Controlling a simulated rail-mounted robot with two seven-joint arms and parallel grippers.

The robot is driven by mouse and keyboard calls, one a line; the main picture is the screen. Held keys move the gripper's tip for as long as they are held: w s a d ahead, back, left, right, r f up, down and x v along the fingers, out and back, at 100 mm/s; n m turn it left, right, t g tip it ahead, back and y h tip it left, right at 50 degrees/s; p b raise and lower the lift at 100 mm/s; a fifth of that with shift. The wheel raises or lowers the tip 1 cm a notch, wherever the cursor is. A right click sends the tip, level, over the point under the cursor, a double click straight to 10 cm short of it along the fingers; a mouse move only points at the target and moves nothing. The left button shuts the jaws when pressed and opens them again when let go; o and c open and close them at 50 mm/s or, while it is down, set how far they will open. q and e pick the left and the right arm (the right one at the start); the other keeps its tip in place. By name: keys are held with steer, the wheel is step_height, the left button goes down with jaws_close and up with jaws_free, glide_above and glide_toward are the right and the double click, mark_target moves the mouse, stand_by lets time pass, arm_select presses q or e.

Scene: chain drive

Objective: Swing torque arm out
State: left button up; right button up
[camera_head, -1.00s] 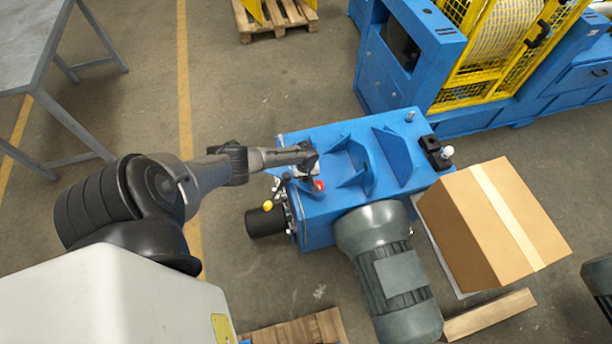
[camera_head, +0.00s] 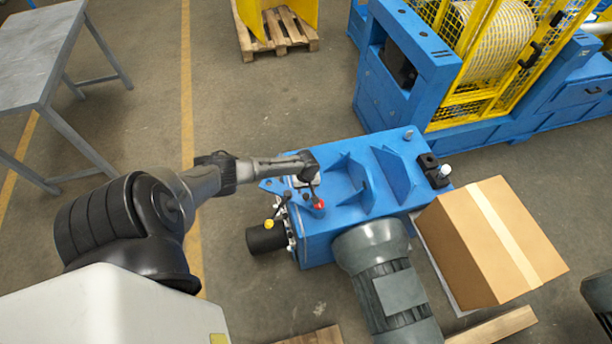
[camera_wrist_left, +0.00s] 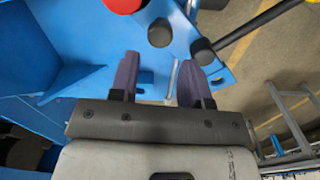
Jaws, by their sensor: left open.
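The blue drive unit (camera_head: 335,225) stands in the middle of the head view. A blue plate sticks out at its left end (camera_head: 270,186); it may be the torque arm, but I cannot tell for sure. My left gripper (camera_head: 312,178) is over this end, just behind a red knob (camera_head: 319,204). In the left wrist view, my left gripper (camera_wrist_left: 160,82) is open, with two dark fingers apart. A blue plate (camera_wrist_left: 180,30) with dark round knobs (camera_wrist_left: 161,33) and part of the red knob (camera_wrist_left: 122,3) lie beyond the fingertips. I see nothing gripped. My right gripper is out of view.
A grey motor (camera_head: 385,275) is attached at the unit's front. A cardboard box (camera_head: 490,245) stands to its right. A large blue machine with a yellow guard (camera_head: 470,75) is behind. A grey table (camera_head: 40,55) stands at the far left. Floor behind the unit is clear.

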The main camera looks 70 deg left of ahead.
arm_select(q)
step_height(320, 180, up, 8)
steer(key=p, duration=0.1)
steer(key=shift+f, duration=0.25)
stand_by(0.4)
